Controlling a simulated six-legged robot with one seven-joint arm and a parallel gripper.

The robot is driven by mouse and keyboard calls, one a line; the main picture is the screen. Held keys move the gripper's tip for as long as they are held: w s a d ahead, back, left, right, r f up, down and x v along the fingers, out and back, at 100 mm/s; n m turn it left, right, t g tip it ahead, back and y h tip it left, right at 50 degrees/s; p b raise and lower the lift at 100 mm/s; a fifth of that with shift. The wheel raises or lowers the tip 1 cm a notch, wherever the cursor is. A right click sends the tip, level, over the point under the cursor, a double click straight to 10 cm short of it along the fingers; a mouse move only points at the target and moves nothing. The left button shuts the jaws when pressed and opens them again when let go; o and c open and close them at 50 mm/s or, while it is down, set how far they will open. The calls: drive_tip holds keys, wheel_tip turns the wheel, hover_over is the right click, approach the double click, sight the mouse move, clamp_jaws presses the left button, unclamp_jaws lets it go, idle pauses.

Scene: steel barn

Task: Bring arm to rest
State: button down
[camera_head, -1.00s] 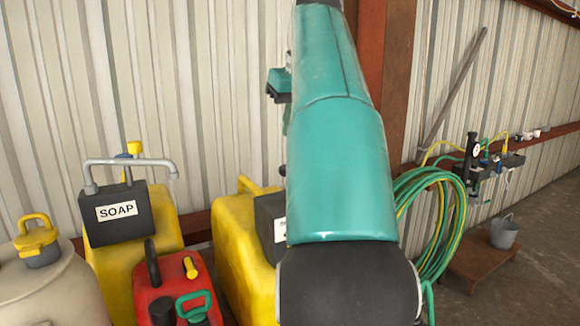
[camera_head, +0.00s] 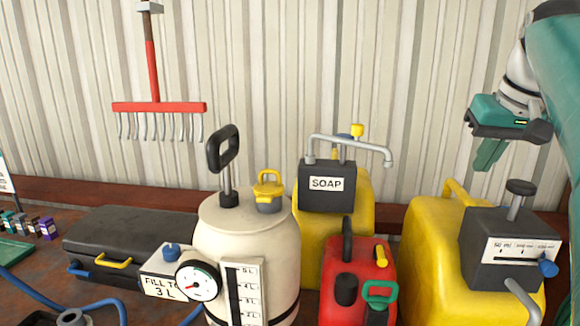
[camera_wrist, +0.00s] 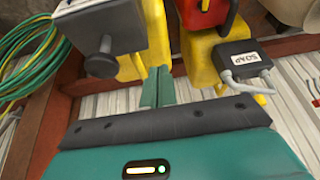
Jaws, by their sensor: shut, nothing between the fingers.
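My teal arm (camera_head: 562,75) comes in at the right edge of the head view, bent, with its wrist hanging down. My gripper (camera_head: 488,155) is at the upper right, in the air above the yellow container with the dark control box. Its green fingers are together and hold nothing. In the wrist view my gripper (camera_wrist: 157,88) also shows its fingers closed, pointing toward the yellow containers, which appear upside down. My base and the rest of the arm are out of view.
Below the gripper stands a yellow container (camera_head: 428,255). Left of it are a red can (camera_head: 357,282), a soap dispenser (camera_head: 326,184), a cream sprayer tank (camera_head: 240,238) and a black case (camera_head: 125,240). A red rake (camera_head: 158,107) hangs on the corrugated wall.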

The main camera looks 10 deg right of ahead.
drive_tip(key=s+a+f+n, duration=0.1)
drive_tip(key=s+a+f, duration=0.2)
drive_tip(key=a+f, duration=0.5)
drive_tip(key=s+a+f+n, duration=0.1)
drive_tip(key=s+a+f, duration=0.3)
drive_tip(key=a+f, duration=0.4)
drive_tip(key=s+a+f+n+y, duration=0.1)
drive_tip(key=s+a+f, duration=0.2)
drive_tip(key=a+f, duration=0.5)
wheel_tip(320, 180, down, 5)
drive_tip(key=shift+s+f+t, duration=0.1)
drive_tip(key=shift+s+t, duration=0.25)
drive_tip(key=shift+t, duration=0.05)
